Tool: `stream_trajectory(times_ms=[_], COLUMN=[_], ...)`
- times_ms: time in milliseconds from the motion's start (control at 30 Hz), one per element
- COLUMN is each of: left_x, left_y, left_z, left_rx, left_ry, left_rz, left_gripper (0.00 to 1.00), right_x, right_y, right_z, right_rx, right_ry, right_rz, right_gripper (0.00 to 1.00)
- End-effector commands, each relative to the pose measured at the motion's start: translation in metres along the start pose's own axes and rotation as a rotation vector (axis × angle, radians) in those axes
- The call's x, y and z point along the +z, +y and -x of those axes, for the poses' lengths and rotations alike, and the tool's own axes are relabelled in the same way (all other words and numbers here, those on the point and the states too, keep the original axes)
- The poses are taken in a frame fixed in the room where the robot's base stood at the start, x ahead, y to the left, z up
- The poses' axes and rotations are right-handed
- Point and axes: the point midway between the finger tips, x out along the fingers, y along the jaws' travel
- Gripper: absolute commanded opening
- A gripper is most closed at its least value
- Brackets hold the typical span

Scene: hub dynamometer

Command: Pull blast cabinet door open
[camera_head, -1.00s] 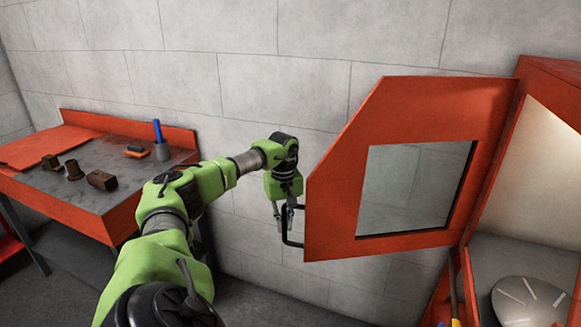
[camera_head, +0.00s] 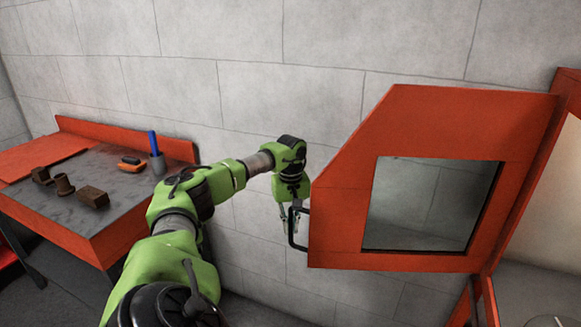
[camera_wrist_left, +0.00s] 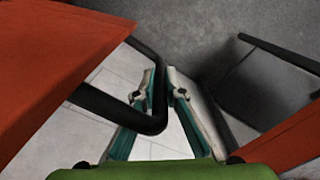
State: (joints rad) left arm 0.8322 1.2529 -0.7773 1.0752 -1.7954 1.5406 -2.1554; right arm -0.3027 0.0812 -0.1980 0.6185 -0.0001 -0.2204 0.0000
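The orange blast cabinet door (camera_head: 345,215) with its square window (camera_head: 432,205) stands swung open, out to the left of the cabinet. Its black bar handle (camera_head: 291,238) is at the door's left edge. My left gripper (camera_head: 290,215) is at that handle, pointing down. In the left wrist view, the fingers of my left gripper (camera_wrist_left: 162,85) are close on both sides of the handle bar (camera_wrist_left: 158,112). The door also shows there (camera_wrist_left: 50,65) at the left. My right gripper is not in view.
The orange cabinet (camera_head: 567,110) is at the right edge, with its lit interior (camera_head: 550,210) partly visible. A workbench (camera_head: 110,215) stands at left, holding brown metal parts (camera_head: 64,185), an orange-black tool (camera_head: 131,164) and a cup with a blue item (camera_head: 157,162). A block wall stands behind.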

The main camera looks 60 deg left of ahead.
Motion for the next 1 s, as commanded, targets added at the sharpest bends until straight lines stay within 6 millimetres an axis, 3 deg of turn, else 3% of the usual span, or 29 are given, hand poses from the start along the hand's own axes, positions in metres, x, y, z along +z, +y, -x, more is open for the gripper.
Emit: stream_trajectory(times_ms=[33,67,467,567,1000], left_x=[0.000,0.000,0.000,-0.001,-0.001], left_y=[-0.001,-0.001,0.000,0.001,0.001], left_z=[-0.001,-0.001,0.004,0.016,0.102], left_rx=[-0.003,-0.002,0.001,0.004,0.003], left_ry=[0.001,0.001,0.001,0.002,0.001], left_rz=[-0.001,-0.001,-0.001,-0.001,-0.001], left_gripper=[0.21,0.28,0.28,0.28,0.28], right_x=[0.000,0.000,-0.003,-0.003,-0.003], right_y=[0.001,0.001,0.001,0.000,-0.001], right_z=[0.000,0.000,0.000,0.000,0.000], right_rx=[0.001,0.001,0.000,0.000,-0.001], right_ry=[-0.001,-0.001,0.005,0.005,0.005], right_rz=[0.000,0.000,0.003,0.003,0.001], right_gripper=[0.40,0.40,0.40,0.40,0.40])
